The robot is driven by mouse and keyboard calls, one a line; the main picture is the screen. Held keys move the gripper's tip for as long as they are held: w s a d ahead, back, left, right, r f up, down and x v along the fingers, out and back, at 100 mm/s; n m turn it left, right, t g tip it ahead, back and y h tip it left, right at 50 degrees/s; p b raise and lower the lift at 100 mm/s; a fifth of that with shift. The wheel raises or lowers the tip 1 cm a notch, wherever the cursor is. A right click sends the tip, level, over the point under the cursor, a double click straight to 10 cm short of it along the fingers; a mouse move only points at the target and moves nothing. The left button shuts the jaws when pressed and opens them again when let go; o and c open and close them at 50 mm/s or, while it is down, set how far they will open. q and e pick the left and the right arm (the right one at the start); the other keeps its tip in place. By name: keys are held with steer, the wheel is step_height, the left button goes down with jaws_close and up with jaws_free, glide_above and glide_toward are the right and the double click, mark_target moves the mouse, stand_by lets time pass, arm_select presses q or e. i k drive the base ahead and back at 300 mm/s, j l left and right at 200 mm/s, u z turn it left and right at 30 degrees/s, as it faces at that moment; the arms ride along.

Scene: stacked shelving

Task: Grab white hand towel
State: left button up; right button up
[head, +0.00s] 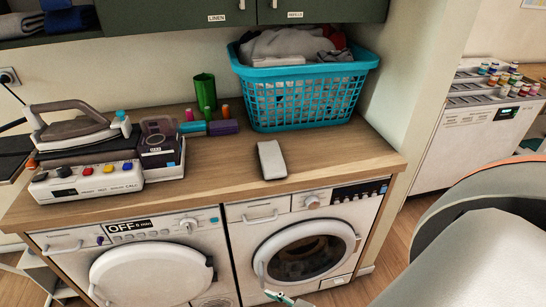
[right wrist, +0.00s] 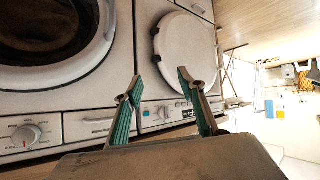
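In the head view only a teal tip of the right gripper (head: 287,299) shows at the bottom edge, below the counter and well short of the towel-like item. My left gripper is not in view.
A turquoise laundry basket (head: 308,94) with grey cloth stands behind. A green cup (head: 205,92), small bottles and an iron (head: 75,128) on its base stand to the left. Two white machines (head: 303,250) sit under the counter. Dark cabinets (head: 320,11) hang above. The counter's front right is clear.

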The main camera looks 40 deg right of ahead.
mark_target(274, 166)
steer(key=l+z, duration=0.3)
steer(key=l, duration=1)
